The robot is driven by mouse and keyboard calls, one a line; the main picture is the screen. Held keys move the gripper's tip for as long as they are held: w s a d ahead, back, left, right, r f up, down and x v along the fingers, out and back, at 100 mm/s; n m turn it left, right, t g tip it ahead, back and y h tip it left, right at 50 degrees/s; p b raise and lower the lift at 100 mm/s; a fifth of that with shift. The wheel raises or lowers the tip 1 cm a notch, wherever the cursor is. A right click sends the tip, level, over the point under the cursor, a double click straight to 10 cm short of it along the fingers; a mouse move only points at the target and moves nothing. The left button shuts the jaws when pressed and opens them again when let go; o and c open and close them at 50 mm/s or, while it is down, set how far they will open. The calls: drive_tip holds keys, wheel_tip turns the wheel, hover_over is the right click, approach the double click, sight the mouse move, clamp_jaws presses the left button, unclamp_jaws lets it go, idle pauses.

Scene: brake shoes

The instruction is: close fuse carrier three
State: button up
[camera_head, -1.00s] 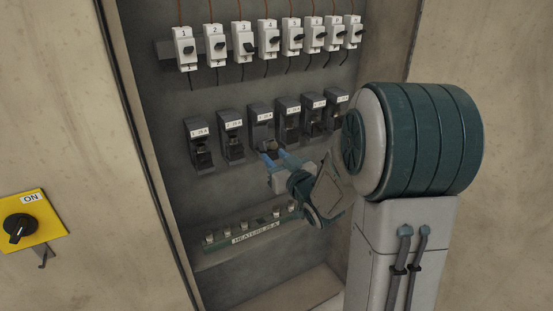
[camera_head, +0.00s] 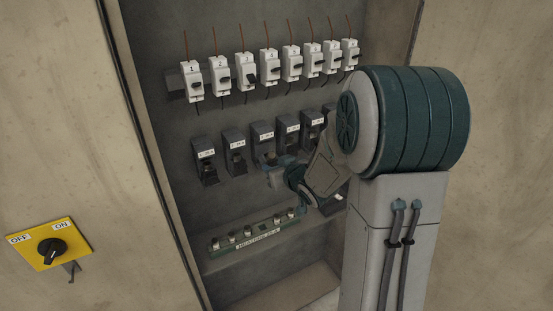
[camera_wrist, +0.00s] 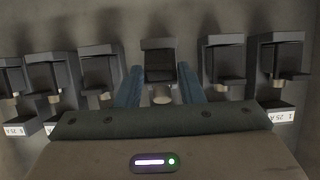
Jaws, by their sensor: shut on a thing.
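Fuse carrier three (camera_head: 262,133) is the third dark carrier from the left in the lower row of the cabinet. In the wrist view, where the labels are upside down, it is the middle carrier (camera_wrist: 159,68). My gripper (camera_wrist: 160,92) has one blue finger on each side of it and is shut on it. In the head view my gripper (camera_head: 271,162) is at the lower part of this carrier. My gripper body hides its lower part in the wrist view. I cannot tell its exact tilt.
Carriers one (camera_head: 205,158) and two (camera_head: 236,150) stand to the left; others stand to the right, partly behind my arm. White breakers (camera_head: 244,68) line the row above. A green terminal strip (camera_head: 255,240) lies below. A yellow rotary switch (camera_head: 49,246) is outside the cabinet.

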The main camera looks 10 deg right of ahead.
sight(270, 153)
drive_tip(key=shift+w+a+r+g+p, duration=0.15)
drive_tip(key=shift+r+g+p, duration=0.35)
drive_tip(key=shift+p, duration=0.8)
drive_tip(key=shift+w+d+r+g+p, duration=0.15)
drive_tip(key=shift+r+g+p, duration=0.3)
drive_tip(key=shift+p, duration=0.85)
drive_tip(key=p, duration=0.2)
drive_tip(key=g+p, duration=0.1)
drive_tip(key=p, duration=0.1)
drive_tip(key=w+g+h+p, duration=0.1)
drive_tip(key=p, duration=0.1)
drive_tip(key=shift+a+r+g, duration=0.2)
drive_tip(key=shift+r+g, duration=0.05)
drive_tip(key=shift+w+g+h+p, duration=0.35)
drive_tip(key=shift+g+p, duration=0.45)
drive_tip(key=shift+p, duration=0.25)
drive_tip(key=shift+w+a+r+g, duration=0.1)
drive_tip(key=shift+w+a+g, duration=0.15)
drive_tip(key=shift+g, duration=0.35)
drive_tip(key=shift+w+g, duration=0.15)
drive_tip(key=shift+g, duration=0.15)
drive_tip(key=o, duration=0.8)
